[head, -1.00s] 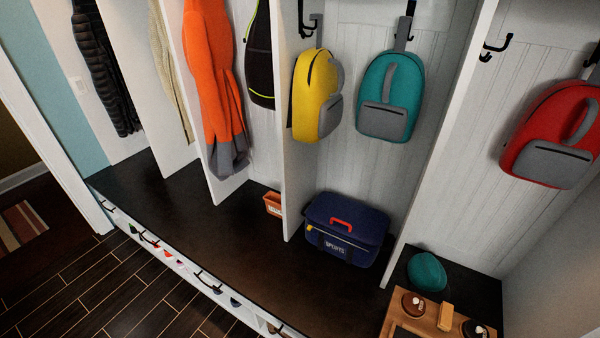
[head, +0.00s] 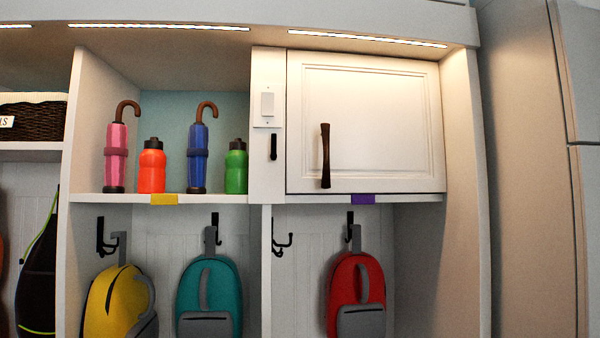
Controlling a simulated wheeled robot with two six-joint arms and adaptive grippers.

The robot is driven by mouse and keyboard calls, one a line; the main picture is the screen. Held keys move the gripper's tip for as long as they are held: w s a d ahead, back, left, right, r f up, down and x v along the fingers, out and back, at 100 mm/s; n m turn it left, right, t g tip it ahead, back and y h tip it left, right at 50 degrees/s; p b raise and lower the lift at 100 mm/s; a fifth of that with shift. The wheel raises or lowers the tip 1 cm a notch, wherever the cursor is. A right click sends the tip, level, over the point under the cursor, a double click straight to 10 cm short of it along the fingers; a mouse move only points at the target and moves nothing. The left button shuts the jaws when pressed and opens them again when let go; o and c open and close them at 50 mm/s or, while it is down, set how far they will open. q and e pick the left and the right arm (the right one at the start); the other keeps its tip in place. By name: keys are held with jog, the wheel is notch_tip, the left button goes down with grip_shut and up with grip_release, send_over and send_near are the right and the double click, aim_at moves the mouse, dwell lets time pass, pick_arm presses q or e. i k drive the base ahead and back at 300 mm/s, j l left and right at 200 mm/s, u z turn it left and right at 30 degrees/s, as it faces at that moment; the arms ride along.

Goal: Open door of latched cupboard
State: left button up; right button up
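A white cupboard door (head: 385,125) with a raised panel fills the upper right cubby and is shut. A dark vertical handle (head: 325,155) is mounted near its left edge. On the white post left of the door are a light plate with a switch-like piece (head: 267,104) and a small black latch-like piece (head: 273,147). I cannot tell how the latch works. Neither of my grippers shows in the head view.
An open shelf to the left holds a pink umbrella (head: 116,155), a red bottle (head: 152,166), a blue umbrella (head: 198,155) and a green bottle (head: 236,167). Yellow (head: 105,300), teal (head: 208,300) and red (head: 357,290) backpacks hang below. A tall cabinet (head: 530,170) stands right.

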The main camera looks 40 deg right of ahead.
aim_at(355, 122)
jog(key=z, duration=1.7)
